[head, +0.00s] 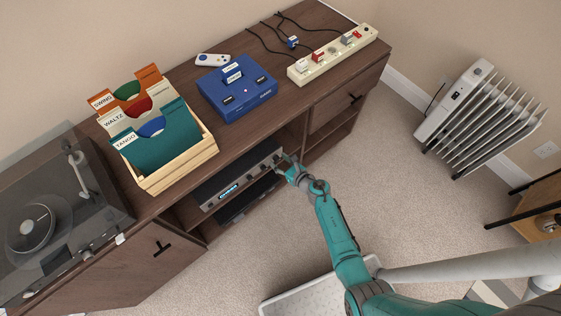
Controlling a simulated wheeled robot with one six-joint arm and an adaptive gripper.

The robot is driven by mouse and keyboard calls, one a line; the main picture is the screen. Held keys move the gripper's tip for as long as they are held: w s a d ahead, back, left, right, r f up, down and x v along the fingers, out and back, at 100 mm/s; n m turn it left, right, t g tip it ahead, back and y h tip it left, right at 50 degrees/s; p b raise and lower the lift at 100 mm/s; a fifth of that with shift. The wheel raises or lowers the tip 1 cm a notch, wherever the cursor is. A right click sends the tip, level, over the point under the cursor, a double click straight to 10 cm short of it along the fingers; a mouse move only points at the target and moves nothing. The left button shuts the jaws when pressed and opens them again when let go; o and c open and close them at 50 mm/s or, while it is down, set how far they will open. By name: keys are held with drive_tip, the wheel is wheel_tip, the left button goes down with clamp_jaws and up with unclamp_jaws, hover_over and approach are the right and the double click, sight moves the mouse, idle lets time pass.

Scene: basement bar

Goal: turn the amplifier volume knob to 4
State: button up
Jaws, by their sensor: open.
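The amplifier (236,181) is a dark unit with a silver front and a small lit blue display, in the open middle shelf of the brown cabinet. My gripper (284,164) is at the right end of its front panel, where the arm reaches in from the lower right. The gripper is open. It covers part of the right end of the panel, and the volume knob and its scale are too small or hidden to read. I cannot tell whether the fingers touch a knob.
On the cabinet top (180,79) stand a turntable (45,220), a wooden record crate (180,172), a blue console (236,87) and a power strip (334,54). A lower shelf holds another dark unit (247,198). A white radiator (470,100) stands at the right.

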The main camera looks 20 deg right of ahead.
clamp_jaws()
idle(0.4)
drive_tip(key=m+y, duration=0.2)
drive_tip(key=m, duration=0.1)
drive_tip(key=m+y, duration=0.1)
drive_tip(key=m, duration=0.1)
drive_tip(key=m+y, duration=0.2)
drive_tip(key=m, duration=0.1)
drive_tip(key=shift+w+d+f+m+y, duration=0.2)
drive_tip(key=shift+d+m+y, duration=0.1)
drive_tip(key=shift+d, duration=0.1)
drive_tip(key=shift+f+m+y, duration=0.1)
drive_tip(key=shift+m+y, duration=0.5)
drive_tip(key=shift+m, duration=0.6)
